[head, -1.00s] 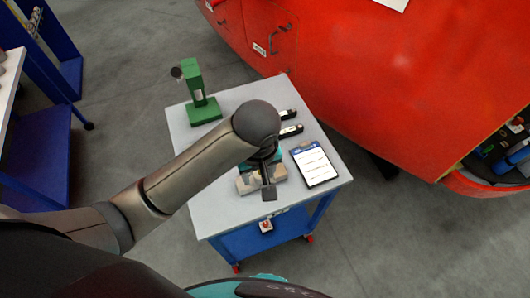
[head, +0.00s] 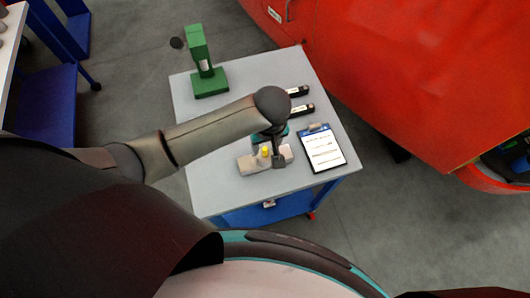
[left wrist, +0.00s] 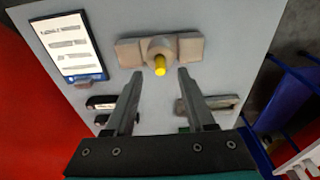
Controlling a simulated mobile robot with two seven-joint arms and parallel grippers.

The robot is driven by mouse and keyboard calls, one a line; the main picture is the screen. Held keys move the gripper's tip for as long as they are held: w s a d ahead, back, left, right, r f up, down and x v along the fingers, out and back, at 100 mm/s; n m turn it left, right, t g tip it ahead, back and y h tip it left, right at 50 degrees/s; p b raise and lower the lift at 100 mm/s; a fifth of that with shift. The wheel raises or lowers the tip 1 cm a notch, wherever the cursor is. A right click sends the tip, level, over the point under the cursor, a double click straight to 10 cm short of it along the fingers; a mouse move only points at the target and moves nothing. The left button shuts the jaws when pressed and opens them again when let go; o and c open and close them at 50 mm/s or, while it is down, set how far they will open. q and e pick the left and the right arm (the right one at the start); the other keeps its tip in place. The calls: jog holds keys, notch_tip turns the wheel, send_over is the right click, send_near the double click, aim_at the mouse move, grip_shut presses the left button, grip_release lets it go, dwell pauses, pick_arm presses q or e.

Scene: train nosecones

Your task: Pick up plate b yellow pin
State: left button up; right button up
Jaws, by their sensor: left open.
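The yellow pin (left wrist: 160,65) stands in the middle of a beige plate (left wrist: 188,46) on the grey cart top. In the head view the yellow pin (head: 265,152) shows as a small yellow spot on the beige plate (head: 250,164), beside my left gripper (head: 279,160). In the left wrist view my left gripper (left wrist: 158,75) is open, its two fingers apart with nothing between them. The pin lies just beyond the fingertips, between their lines. Part of the plate is hidden by the gripper in the head view. My right gripper is not in view.
A clipboard (head: 322,148) lies right of the plate, with two dark handled items (head: 300,110) behind it. A green stand (head: 205,70) is at the cart's back left. A red train nose (head: 430,70) rises beyond the cart (head: 210,125).

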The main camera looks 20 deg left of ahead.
aim_at(265, 149)
pick_arm(q)
jog(key=shift+w+a+f+b, duration=0.1)
jog(key=shift+w+f, duration=0.05)
jog(key=shift+f, duration=0.7)
jog(key=shift+w+a+f+b, duration=0.1)
jog(key=shift+w+f, duration=0.1)
jog(key=shift+f, duration=0.65)
jog(key=shift+w+a+f+b, duration=0.1)
jog(key=shift+w+f, duration=0.05)
jog(key=shift+f, duration=0.7)
grip_shut()
